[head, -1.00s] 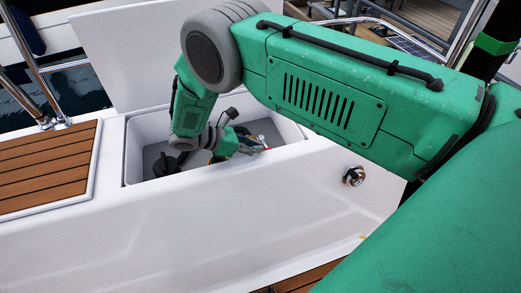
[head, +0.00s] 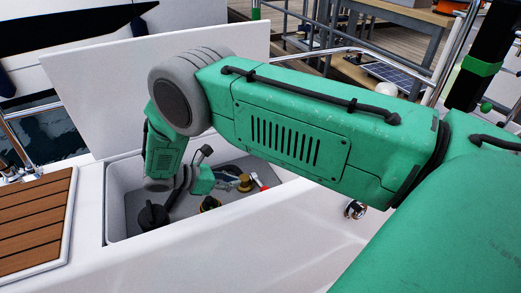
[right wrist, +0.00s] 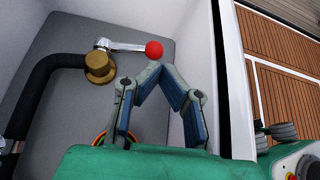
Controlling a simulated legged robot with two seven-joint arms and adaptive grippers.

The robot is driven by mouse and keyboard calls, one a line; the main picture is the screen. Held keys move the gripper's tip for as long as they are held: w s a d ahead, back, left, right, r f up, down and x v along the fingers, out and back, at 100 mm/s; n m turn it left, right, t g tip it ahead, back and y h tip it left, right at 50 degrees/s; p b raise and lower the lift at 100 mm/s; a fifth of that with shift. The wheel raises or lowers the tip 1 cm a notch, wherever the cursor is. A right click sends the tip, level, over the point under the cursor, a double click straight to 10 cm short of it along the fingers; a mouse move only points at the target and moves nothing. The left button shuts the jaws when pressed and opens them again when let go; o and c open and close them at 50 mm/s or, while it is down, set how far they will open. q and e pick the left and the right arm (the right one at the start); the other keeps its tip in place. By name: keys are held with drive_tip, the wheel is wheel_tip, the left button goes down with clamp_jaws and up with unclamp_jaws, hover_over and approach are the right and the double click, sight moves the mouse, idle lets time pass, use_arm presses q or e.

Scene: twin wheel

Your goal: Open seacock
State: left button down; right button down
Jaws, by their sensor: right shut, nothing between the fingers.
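The seacock has a brass body (right wrist: 99,67), a silver lever (right wrist: 126,46) and a red ball knob (right wrist: 154,50) at the lever's end. In the right wrist view the lever points right from the body. In the head view the brass body (head: 245,183) and the red knob (head: 258,181) show inside the locker. My right gripper (right wrist: 159,69) is shut and empty. Its fingertips are just below the red knob in the wrist picture; I cannot tell whether they touch it. In the head view the right gripper (head: 226,178) reaches into the locker. My left gripper is not in view.
A black hose (right wrist: 45,80) runs from the brass body. The white locker (head: 118,205) has close walls, and its raised lid (head: 100,75) stands behind. An orange-rimmed part (right wrist: 101,137) is partly hidden by my gripper. Teak decking (head: 35,215) lies at the left.

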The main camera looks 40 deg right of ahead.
sight(259, 184)
wheel_tip(259, 184, down, 7)
drive_tip(key=b, duration=0.5)
drive_tip(key=shift+r+b, duration=0.2)
drive_tip(key=shift+b, duration=0.2)
drive_tip(key=shift+d+f, duration=0.15)
drive_tip(key=shift+f, duration=0.1)
drive_tip(key=shift+s+d+f+b, duration=0.2)
drive_tip(key=shift+d+b, duration=0.1)
drive_tip(key=shift+d, duration=0.1)
drive_tip(key=b+x, duration=0.2)
drive_tip(key=x, duration=0.5)
drive_tip(key=shift+s+d+f, duration=0.1)
drive_tip(key=shift+d+f, duration=0.15)
drive_tip(key=shift+d, duration=0.05)
drive_tip(key=shift+s+d+f, duration=0.1)
drive_tip(key=shift+d+f, duration=0.1)
drive_tip(key=shift+d, duration=0.25)
drive_tip(key=shift+a, duration=0.1)
drive_tip(key=shift+a+r, duration=0.1)
